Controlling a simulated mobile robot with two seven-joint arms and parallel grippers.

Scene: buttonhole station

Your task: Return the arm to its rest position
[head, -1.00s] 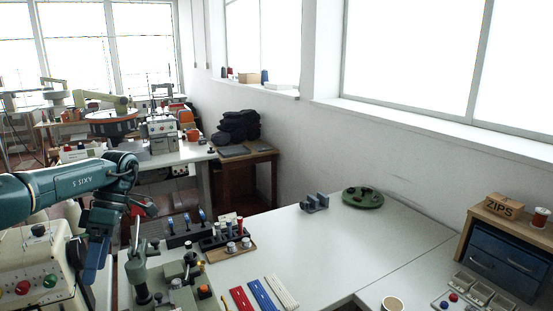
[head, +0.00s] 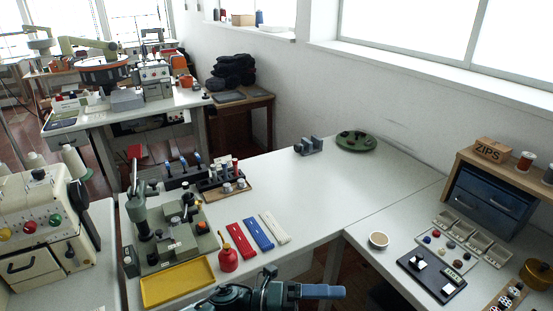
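My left gripper (head: 322,291) is low in the head view, at the bottom edge near the middle. Its arm (head: 232,296) comes in from the lower left, and the blue-grey fingers point right. The fingers are seen from the side and overlap, so I cannot tell whether they are open or shut. I see nothing held at the tips. The gripper shows in front of the white table's (head: 320,225) near edge and appears apart from the things on it. My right gripper is not in view.
A cup (head: 379,240) and black board (head: 432,274) are at right. The table's middle is clear.

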